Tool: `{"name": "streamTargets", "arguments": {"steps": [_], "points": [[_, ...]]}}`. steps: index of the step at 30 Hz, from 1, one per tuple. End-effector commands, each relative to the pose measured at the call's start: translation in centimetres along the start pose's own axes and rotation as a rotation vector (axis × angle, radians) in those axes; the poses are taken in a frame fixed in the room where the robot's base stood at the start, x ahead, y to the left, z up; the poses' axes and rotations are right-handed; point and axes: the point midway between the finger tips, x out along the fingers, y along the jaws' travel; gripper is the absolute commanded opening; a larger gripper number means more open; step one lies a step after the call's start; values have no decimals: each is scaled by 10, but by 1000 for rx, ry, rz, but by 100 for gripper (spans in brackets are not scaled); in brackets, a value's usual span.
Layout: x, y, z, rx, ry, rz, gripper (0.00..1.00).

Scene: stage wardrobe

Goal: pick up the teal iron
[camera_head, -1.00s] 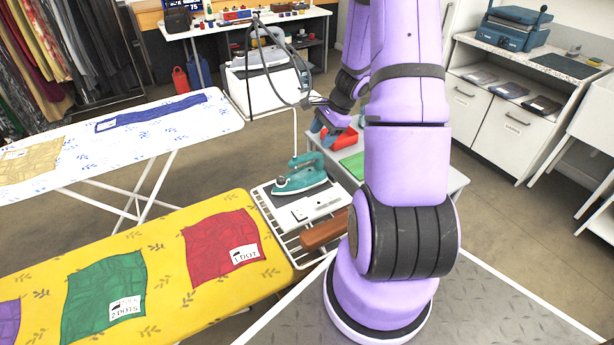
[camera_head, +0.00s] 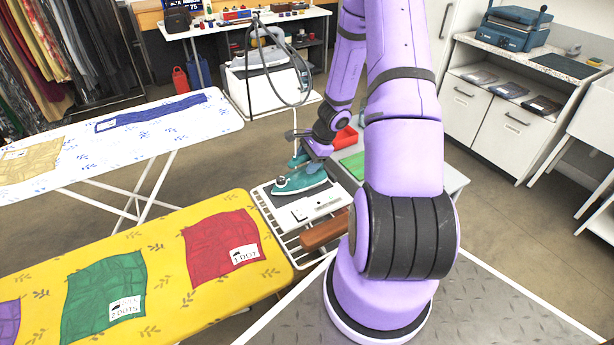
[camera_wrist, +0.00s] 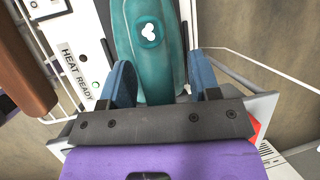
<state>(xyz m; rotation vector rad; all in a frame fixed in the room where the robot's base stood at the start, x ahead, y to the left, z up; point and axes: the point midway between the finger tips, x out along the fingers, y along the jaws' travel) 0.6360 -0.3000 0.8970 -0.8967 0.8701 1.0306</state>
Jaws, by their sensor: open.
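The teal iron (camera_head: 302,183) rests on the white rest plate of the wire rack at the end of the yellow ironing board. Its rear part and handle are partly hidden by my gripper (camera_head: 308,153) in the head view. In the wrist view, my gripper (camera_wrist: 158,88) is open, with one blue finger on each side of the iron's teal body (camera_wrist: 150,50). I cannot tell whether the fingers touch it. The iron's front end runs out of the top of the wrist view.
A white panel (camera_wrist: 72,40) marked "HEAT READY" lies beside the iron. A brown wooden block (camera_head: 325,232) sits on the rack (camera_head: 290,238). A red bin (camera_head: 345,138) and a green mat (camera_head: 354,165) are on the grey table to the right. The yellow board (camera_head: 165,240) is at the left.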

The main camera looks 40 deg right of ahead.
Motion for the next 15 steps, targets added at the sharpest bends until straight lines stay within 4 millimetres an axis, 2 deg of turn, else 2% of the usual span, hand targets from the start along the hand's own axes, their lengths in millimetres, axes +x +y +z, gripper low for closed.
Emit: {"name": "streamTargets", "arguments": {"steps": [7,8,12,15], "points": [[2,0,0,-1,1,0,56],[1,0,0,-1,1,0,52],[1,0,0,0,1,0,20],[1,0,0,0,0,0,0]]}}
